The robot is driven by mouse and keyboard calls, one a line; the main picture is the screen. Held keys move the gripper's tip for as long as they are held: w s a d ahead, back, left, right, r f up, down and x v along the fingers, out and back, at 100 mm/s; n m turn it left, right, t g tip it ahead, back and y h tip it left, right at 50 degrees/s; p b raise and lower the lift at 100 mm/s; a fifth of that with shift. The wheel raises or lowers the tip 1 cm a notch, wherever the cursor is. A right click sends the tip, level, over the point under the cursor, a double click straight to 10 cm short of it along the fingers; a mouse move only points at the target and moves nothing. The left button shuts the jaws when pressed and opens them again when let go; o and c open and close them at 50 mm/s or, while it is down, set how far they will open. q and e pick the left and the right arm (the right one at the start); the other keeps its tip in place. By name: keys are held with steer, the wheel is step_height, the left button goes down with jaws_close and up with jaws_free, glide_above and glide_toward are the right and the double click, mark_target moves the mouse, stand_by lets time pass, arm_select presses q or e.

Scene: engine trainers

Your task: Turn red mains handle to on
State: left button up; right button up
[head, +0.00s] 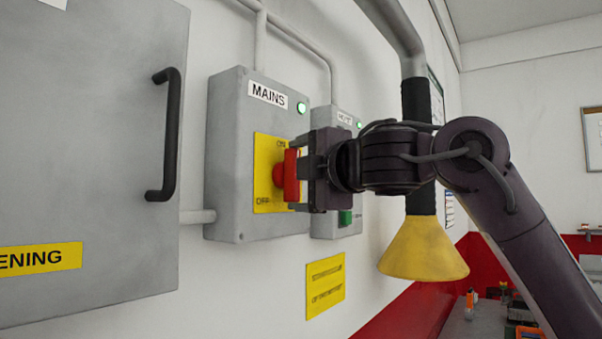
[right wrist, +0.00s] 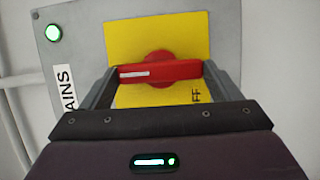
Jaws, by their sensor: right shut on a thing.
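The red mains handle (head: 290,175) sits on a yellow plate (head: 262,150) on the grey MAINS box (head: 228,130). The plate reads ON at the top and OFF at the lower left. The handle stands about upright, and its white mark (right wrist: 148,73) is at the end towards the MAINS label. My right gripper (head: 298,178) is shut on the handle, with one finger at each end of it in the right wrist view (right wrist: 160,82). The green lamp (head: 301,107) on the box is lit. My left gripper is not in view.
A second grey box (head: 346,222) with a lit green lamp and a green button is just right, partly behind my gripper. A grey cabinet (head: 90,120) with a black pull handle (head: 170,135) is at left. A yellow cone-shaped hood (head: 423,250) hangs beyond my right arm.

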steer(key=o, duration=0.9)
steer(key=shift+c, duration=0.2)
steer(key=b+v, duration=0.4)
steer(key=v, duration=0.3)
steer(key=shift+s, duration=0.35)
steer(key=shift+d, duration=0.1)
